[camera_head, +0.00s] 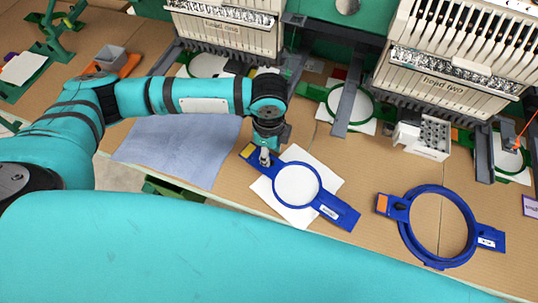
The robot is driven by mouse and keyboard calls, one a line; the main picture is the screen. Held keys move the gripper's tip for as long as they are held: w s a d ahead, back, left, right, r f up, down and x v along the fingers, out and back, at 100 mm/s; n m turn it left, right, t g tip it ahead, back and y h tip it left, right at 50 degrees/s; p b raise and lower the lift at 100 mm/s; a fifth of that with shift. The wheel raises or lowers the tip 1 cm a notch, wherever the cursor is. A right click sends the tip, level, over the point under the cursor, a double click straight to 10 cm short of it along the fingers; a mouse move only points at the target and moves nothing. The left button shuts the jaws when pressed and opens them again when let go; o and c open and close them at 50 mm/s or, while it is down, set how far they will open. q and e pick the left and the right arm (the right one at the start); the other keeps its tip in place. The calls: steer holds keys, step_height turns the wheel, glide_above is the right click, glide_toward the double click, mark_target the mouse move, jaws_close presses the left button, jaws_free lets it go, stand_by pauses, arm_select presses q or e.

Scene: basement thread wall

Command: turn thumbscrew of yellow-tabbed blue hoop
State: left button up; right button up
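The yellow-tabbed blue hoop (335,209) lies on a white sheet on the table at the centre. Its yellow tab (249,151) is at its upper left end and a small white label is at its lower right end. My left gripper (265,156) points down at the hoop's upper left end, right beside the yellow tab, where the thumbscrew would be. The gripper covers that spot, so I cannot tell whether it touches or holds the screw. The fingers are too small to tell open from shut. My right gripper is not in view.
A blue hoop with an orange tab (408,226) lies to the right. Embroidery heads, one marked "head two" (440,87), stand behind, with green hoops (366,107) below them. A grey-blue cloth (180,148) lies left. A white block with holes (424,137) stands at centre right.

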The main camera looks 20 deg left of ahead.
arm_select(q)
step_height(320, 180, down, 2)
steer(key=shift+f, duration=0.8)
jaws_close()
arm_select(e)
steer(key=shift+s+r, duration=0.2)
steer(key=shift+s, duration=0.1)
